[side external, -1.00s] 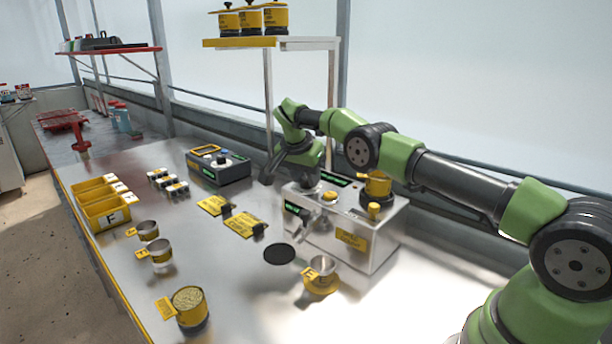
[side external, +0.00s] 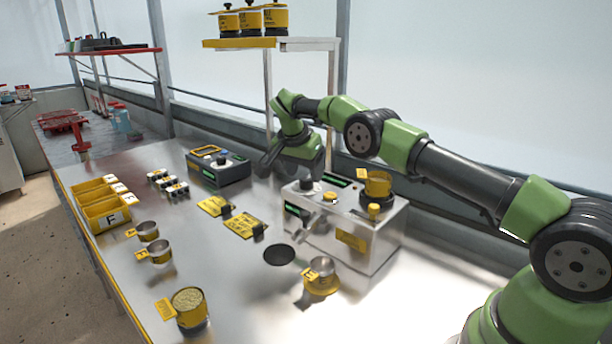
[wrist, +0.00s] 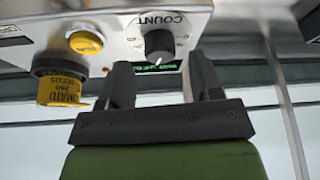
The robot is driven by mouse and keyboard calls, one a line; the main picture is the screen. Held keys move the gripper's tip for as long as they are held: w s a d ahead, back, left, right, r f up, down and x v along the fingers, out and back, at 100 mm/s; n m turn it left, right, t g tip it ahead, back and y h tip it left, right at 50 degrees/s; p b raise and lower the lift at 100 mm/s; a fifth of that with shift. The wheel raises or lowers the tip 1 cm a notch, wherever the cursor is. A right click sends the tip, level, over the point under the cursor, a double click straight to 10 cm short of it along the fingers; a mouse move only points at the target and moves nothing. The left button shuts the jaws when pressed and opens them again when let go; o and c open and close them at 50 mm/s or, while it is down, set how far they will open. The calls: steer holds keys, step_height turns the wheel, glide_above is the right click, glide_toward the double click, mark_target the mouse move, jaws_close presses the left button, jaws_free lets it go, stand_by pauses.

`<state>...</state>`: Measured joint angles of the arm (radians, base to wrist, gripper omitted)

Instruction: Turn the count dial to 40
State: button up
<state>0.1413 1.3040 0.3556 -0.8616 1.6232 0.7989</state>
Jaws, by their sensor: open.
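The count dial (wrist: 159,44) is a black knob on the metal seeder box (wrist: 112,22), beside the label COUNT. Its white mark points down in the wrist view, toward a small green display (wrist: 160,66) whose digits I cannot read. In the side view the dial (side external: 306,184) is on the box's top, at the left end. My gripper (wrist: 159,62) is open and empty. Its two fingers are spread, with the dial beyond the gap between them and not gripped. In the side view my gripper (side external: 266,170) is behind and left of the dial.
A yellow button (wrist: 86,42) and a yellow labelled canister (wrist: 62,88) are close to the dial. A grey control box (side external: 220,167) stands to the left on the bench. Shelf posts rise behind my gripper. The bench front holds several yellow cups.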

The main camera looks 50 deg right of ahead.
steer(key=shift+v, duration=2.7)
steer(key=shift+r, duration=0.1)
